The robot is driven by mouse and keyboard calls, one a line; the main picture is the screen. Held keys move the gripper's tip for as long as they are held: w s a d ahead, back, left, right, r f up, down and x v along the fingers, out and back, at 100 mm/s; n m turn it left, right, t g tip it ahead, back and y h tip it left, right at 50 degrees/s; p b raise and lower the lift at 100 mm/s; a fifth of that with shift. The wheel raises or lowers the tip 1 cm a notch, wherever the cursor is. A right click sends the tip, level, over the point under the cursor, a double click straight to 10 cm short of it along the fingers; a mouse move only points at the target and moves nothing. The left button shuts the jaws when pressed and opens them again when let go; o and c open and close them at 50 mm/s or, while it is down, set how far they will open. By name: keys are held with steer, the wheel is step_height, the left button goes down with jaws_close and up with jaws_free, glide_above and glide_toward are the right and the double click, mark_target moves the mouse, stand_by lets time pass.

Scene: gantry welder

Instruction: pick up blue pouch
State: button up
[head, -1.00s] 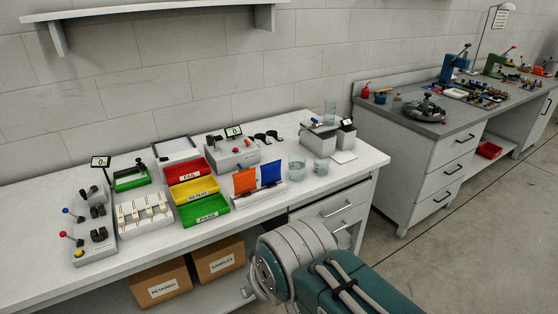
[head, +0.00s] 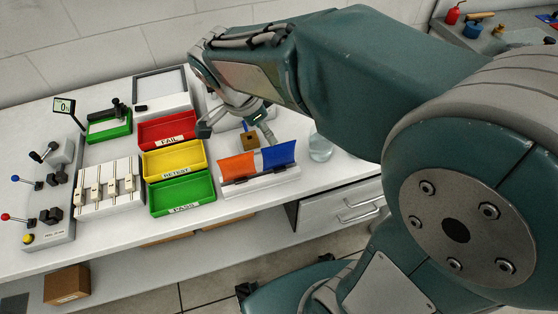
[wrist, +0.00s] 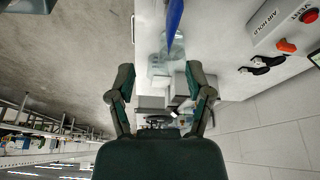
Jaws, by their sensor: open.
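The blue pouch (head: 279,154) stands in a white rack (head: 262,186), to the right of an orange pouch (head: 238,167). In the wrist view the blue pouch (wrist: 174,20) shows as a narrow strip at the top edge, partly cut off. My gripper (head: 236,131) is open and empty, with its two fingers spread wide. In the head view it appears behind and above the pouches, over the far part of the bench. In the wrist view my gripper (wrist: 160,82) has its fingers apart, and the pouch lies beyond them, untouched.
Red FAIL (head: 167,130), yellow RETEST (head: 174,162) and green PASS (head: 181,193) bins stand left of the rack. A glass beaker (head: 320,148) stands to its right. A small tan block (head: 250,141) shows behind the pouches. A grey box with a red button (wrist: 290,28) is at the upper right.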

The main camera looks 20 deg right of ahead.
mark_target(276, 145)
steer(key=f, duration=0.2)
steer(key=w+d+f+m, duration=0.1)
steer(key=f, duration=0.1)
steer(key=w+d+f+m, duration=0.1)
steer(key=f, duration=0.2)
steer(key=shift+w+d+h, duration=0.1)
steer(key=shift+h, duration=0.2)
steer(key=x, duration=0.4)
steer(key=shift+w, duration=0.15)
steer(key=shift+f, duration=0.15)
jaws_close()
